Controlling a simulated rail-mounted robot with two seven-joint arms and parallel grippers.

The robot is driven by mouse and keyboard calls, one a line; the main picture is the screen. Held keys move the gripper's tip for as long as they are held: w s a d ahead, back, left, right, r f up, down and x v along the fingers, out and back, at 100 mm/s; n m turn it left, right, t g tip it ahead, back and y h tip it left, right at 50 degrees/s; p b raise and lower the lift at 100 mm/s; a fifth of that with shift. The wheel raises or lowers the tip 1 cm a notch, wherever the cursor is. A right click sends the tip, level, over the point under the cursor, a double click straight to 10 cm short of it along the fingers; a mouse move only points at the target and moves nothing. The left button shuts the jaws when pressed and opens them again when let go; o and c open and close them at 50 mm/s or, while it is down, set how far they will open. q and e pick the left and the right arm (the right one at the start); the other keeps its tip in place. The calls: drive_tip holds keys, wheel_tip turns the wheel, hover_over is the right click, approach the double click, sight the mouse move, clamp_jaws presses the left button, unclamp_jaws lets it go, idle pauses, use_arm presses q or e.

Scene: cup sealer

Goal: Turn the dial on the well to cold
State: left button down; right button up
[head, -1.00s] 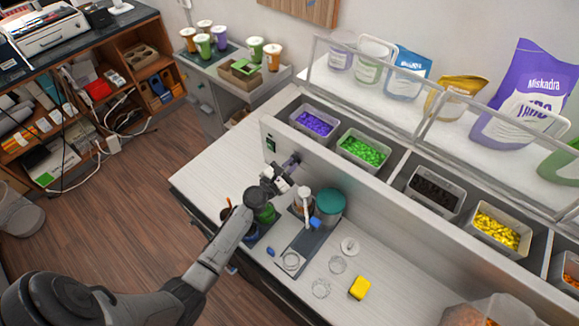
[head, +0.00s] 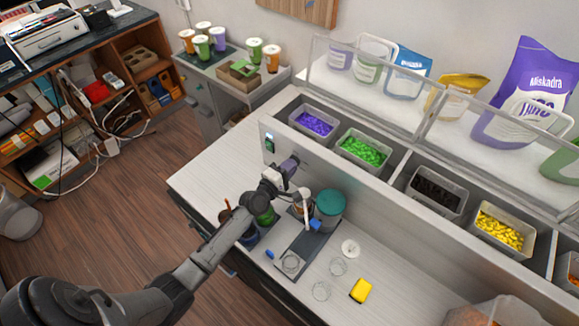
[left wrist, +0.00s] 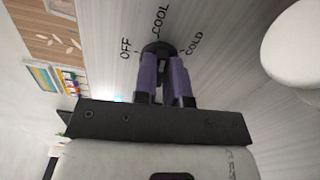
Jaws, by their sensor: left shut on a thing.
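The black dial (left wrist: 157,46) is on the upright front panel of the well (head: 400,215), with OFF, COOL and COLD printed around it in the left wrist view. My left gripper (left wrist: 166,70) has its purple fingers shut on the dial. The fingers hide most of the dial, so I cannot tell its exact setting. In the head view, my left gripper (head: 288,165) is at the panel's left end and its wrist hides the dial. A small switch or display (head: 269,143) on the panel beside it is lit pale blue-white. My right gripper is out of view.
Bins of purple (head: 315,123) and green pieces (head: 362,149) sit in the well above the panel. Below the arm, the counter holds a teal-lidded container (head: 330,203), a dark tray (head: 295,262), clear rings and a yellow block (head: 361,290). The counter's left end is mostly clear.

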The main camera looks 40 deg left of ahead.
use_arm(q)
drive_tip(key=m+p, duration=0.2)
drive_tip(key=m, duration=0.9)
drive_tip(key=shift+f, duration=0.15)
drive_tip(key=shift+a+m, duration=0.1)
drive_tip(key=shift+m, duration=0.3)
drive_tip(key=c, duration=1.2)
unclamp_jaws()
